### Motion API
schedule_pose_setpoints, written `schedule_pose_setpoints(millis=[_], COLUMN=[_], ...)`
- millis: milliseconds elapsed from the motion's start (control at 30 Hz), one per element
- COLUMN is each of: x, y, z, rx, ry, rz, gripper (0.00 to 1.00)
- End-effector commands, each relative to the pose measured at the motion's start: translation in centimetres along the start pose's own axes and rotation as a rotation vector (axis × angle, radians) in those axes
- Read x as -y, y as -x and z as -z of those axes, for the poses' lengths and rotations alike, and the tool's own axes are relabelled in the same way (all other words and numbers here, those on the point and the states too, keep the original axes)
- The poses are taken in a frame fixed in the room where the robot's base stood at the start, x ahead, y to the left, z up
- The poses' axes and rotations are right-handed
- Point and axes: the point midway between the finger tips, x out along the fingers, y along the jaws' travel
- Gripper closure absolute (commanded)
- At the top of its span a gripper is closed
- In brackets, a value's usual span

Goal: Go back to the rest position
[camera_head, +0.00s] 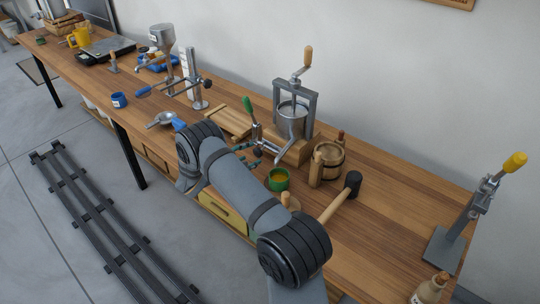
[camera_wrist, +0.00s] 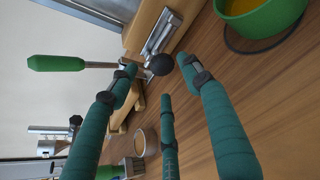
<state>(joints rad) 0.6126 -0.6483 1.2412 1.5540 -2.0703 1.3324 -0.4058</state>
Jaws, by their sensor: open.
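My gripper (camera_wrist: 160,90) shows in the wrist view as teal fingers spread apart with nothing between them. In the head view my gripper (camera_head: 250,156) is partly hidden by my arm, above the bench beside the press. A green bowl (camera_head: 278,179) with yellow content stands on the bench, also in the wrist view (camera_wrist: 262,15).
The metal press (camera_head: 291,120) stands behind the gripper. A wooden barrel (camera_head: 328,163) and a mallet (camera_head: 345,195) are to its right. A wooden board (camera_head: 228,122) and a small strainer (camera_head: 160,119) are to the left. The bench (camera_head: 400,215) has free room at right.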

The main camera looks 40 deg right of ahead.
Motion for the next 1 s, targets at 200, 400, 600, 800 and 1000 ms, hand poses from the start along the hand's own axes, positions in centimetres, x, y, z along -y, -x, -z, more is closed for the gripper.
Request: schedule_pose_setpoints(millis=[200,400,600,800,1000], x=[0.1,0.1,0.2,0.3,0.2], y=[0.6,0.5,-0.8,-4.0,-6.3], z=[0.0,0.0,0.2,0.3,0.2], rx=[0.0,0.0,0.001,0.001,0.001], ry=[0.0,0.0,-0.002,-0.002,-0.001], rz=[0.002,0.002,0.003,0.004,0.002], gripper=[0.51,0.51,0.51,0.51,0.51])
